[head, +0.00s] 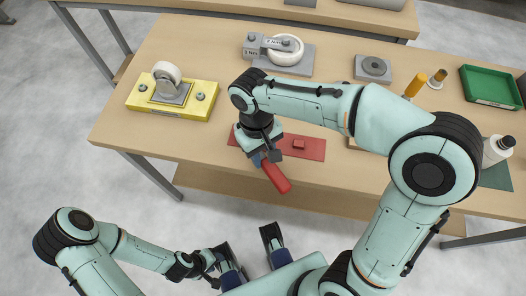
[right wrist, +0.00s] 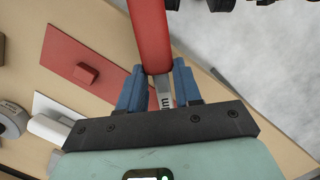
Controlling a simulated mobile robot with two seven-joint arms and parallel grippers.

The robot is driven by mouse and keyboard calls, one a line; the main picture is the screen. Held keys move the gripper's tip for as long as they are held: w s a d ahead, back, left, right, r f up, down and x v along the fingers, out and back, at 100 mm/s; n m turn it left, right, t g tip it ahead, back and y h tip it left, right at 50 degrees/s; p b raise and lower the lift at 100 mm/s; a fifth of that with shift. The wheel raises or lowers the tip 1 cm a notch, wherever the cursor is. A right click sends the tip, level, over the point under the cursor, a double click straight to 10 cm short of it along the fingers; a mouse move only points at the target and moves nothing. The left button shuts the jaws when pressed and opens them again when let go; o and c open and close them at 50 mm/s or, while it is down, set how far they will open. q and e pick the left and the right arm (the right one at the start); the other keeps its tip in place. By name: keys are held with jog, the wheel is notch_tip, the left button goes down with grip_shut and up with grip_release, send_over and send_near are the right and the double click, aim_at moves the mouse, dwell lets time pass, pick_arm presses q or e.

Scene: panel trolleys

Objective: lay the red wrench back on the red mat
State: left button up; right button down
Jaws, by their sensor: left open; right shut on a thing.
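The red wrench (head: 276,178) is held in my right gripper (head: 262,158). In the right wrist view its red handle (right wrist: 150,35) runs up and away from between the blue fingers (right wrist: 158,88), with a grey metal part between them. In the head view its handle reaches over the table's front edge. The red mat (head: 313,150) lies on the table just behind and to the right of the wrench, with a small red block (head: 298,144) on it. The mat also shows in the right wrist view (right wrist: 60,65). My left gripper (head: 250,252) is open and empty, in front of the table.
A yellow fixture (head: 146,103) stands on the left of the wooden table (head: 190,50). A grey plate with a white ring (head: 284,50) is behind my right arm. A grey block (head: 373,69), two orange-handled tools (head: 416,85) and a green tray (head: 490,86) are to the right.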

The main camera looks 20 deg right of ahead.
jog(key=shift+f+b, duration=0.3)
jog(key=shift+f, duration=0.25)
jog(key=c, duration=0.7)
grip_release()
jog(key=shift+r, duration=0.1)
